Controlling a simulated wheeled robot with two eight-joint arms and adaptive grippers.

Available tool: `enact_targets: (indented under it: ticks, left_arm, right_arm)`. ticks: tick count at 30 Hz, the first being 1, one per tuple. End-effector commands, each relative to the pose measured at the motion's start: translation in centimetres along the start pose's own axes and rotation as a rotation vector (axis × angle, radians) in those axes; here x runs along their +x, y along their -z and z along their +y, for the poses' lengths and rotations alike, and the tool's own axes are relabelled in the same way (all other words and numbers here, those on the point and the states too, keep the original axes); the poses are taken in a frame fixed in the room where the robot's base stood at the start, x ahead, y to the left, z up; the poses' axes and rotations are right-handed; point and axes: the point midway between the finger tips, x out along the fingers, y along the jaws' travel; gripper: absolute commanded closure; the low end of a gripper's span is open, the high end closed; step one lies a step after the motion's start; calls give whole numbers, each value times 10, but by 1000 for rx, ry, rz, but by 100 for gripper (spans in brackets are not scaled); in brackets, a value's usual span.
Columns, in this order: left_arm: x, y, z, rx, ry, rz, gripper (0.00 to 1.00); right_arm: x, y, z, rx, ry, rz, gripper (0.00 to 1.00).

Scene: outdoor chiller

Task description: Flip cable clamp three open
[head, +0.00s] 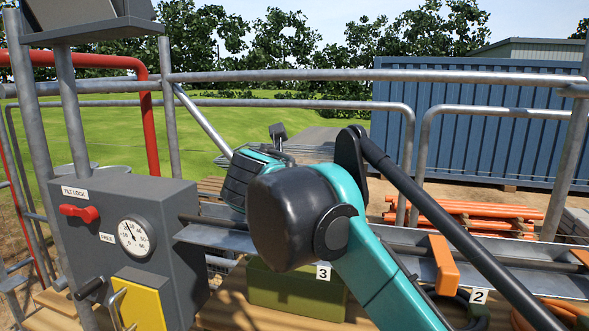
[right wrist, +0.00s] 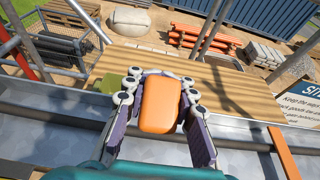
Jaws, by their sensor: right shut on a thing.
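The right wrist view shows an orange clamp lever (right wrist: 161,103) between the fingers of my right gripper (right wrist: 160,88), which is shut on it from both sides. It stands over the grey metal cable tray (right wrist: 245,135). In the head view my teal right arm covers this clamp and most of the gripper, so the lever's angle is hard to tell. A number 3 tag (head: 323,273) shows just below the arm. Another orange clamp (head: 445,265) stands on the tray near the number 2 tag (head: 480,296); an orange piece (right wrist: 283,152) also shows at the right of the wrist view. My left gripper is not in view.
A grey control box (head: 135,225) with a red handle, a gauge and a yellow panel (head: 140,302) stands left of the arm. A green box (head: 275,287) sits below the tray. Metal railings (head: 300,76) run behind, with orange pipes (head: 480,210) beyond.

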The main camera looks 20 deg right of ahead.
Motion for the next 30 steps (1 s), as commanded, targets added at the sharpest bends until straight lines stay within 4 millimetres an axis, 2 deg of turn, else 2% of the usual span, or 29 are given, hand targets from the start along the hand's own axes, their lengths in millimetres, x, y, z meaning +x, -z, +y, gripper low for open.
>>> enact_targets:
  ticks: [3,12,26,27,30]
  left_arm:
    - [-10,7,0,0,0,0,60]
    - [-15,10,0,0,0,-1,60]
    - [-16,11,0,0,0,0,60]
    - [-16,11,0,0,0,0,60]
    - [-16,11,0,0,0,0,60]
  right_arm:
    - [4,-6,0,3,-1,68,100]
    - [15,-10,0,-1,-2,168,100]
    - [17,-11,0,-2,-3,180,100]
    - [17,-11,0,-3,-3,180,73]
    - [17,-11,0,-2,-2,182,52]
